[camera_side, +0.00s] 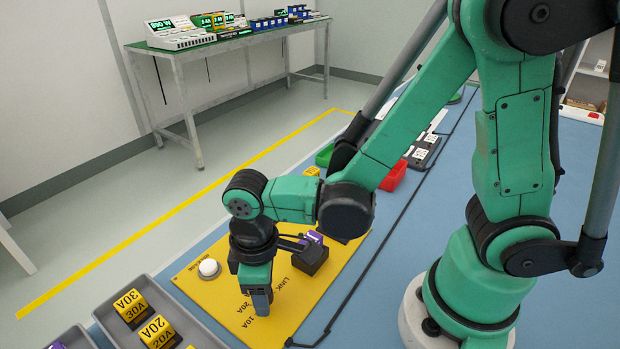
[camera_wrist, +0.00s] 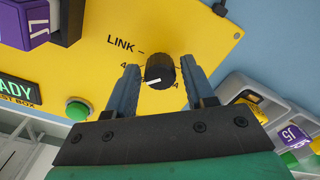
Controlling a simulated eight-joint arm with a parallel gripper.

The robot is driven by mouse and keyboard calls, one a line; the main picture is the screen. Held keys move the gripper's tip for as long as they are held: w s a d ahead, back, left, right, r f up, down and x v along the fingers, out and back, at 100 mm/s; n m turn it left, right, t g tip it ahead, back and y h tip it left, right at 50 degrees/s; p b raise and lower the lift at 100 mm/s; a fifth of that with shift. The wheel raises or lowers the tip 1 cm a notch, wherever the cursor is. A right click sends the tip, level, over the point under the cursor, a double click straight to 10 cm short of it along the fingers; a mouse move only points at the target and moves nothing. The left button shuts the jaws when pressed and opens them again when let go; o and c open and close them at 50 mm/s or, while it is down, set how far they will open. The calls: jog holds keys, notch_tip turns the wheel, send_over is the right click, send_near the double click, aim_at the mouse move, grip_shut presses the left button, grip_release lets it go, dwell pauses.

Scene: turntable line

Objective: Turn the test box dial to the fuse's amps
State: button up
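The yellow test box panel (camera_wrist: 85,70) carries a black round dial (camera_wrist: 159,70) with a white pointer mark, which points to the lower left in the wrist view. Printed labels include LINK; the numbers beside the dial are partly hidden by my fingers. My gripper (camera_wrist: 159,66) is open, with one finger on each side of the dial and small gaps visible. In the side view my gripper (camera_side: 258,305) points down at the panel and hides the dial; 20A and 10A show beside it. A purple fuse (camera_side: 314,237) sits in a black holder; its lettering is partly cut off.
A green READY display (camera_wrist: 18,90) and a green button (camera_wrist: 78,109) are at left in the wrist view. A grey tray (camera_side: 185,322) holds yellow 30A and 20A blocks (camera_side: 131,308). A red bin (camera_side: 393,176) stands farther back.

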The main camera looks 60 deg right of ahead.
jog(key=shift+o, duration=0.6)
jog(key=shift+r, duration=2.8)
jog(key=w+d+r+m+t, duration=0.2)
jog(key=d+r+m+t, duration=0.4)
jog(key=d, duration=0.5)
jog(key=shift+w+d+m+t, duration=0.15)
jog(key=shift+d+m+t, duration=0.05)
jog(key=shift+m+t, duration=0.4)
